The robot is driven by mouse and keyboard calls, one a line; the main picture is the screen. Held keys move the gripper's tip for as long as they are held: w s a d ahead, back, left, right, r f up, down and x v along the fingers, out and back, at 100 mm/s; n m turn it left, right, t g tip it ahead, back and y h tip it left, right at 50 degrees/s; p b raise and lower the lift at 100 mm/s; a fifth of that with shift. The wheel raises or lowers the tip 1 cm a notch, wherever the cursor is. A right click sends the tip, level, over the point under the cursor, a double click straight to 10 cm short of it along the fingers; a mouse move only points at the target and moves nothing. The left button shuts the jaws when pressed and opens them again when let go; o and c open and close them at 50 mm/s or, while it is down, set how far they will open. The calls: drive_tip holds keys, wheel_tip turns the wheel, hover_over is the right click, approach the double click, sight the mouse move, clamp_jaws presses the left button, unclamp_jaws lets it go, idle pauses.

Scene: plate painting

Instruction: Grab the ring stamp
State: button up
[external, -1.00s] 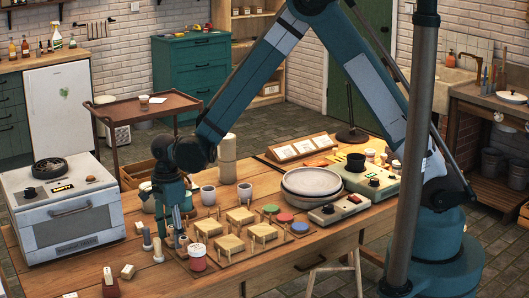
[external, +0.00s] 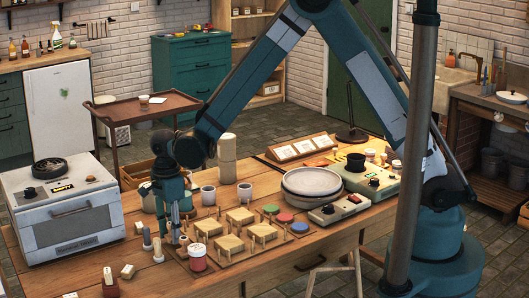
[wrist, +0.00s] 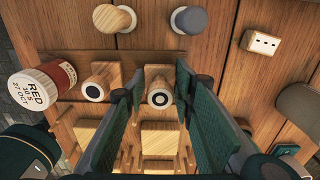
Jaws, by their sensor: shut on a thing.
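My gripper (wrist: 160,90) points down at the near left of the wooden workbench; in the external view the gripper (external: 173,228) stands by the row of small stamps. In the wrist view its fingers are on both sides of a wooden stamp (wrist: 159,84) with a round black-and-white mark, and are shut on it. A second wooden stamp (wrist: 97,78), also with a round mark, is just left of the fingers. Whether the held stamp's mark is a ring or a dot is hard to tell. The stamp is hardly visible in the external view, behind the fingers.
A red-labelled jar (wrist: 43,86) stands close at left in the wrist view. Two round-topped stamps, one pale (wrist: 112,18) and one grey (wrist: 192,20), stand beyond. A white-faced block (wrist: 262,42) is to the right. Wooden stands (external: 240,215) and stacked plates (external: 312,180) fill the bench's middle.

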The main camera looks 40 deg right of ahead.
drive_tip(key=shift+r+p, duration=0.6)
drive_tip(key=shift+r, duration=3.75)
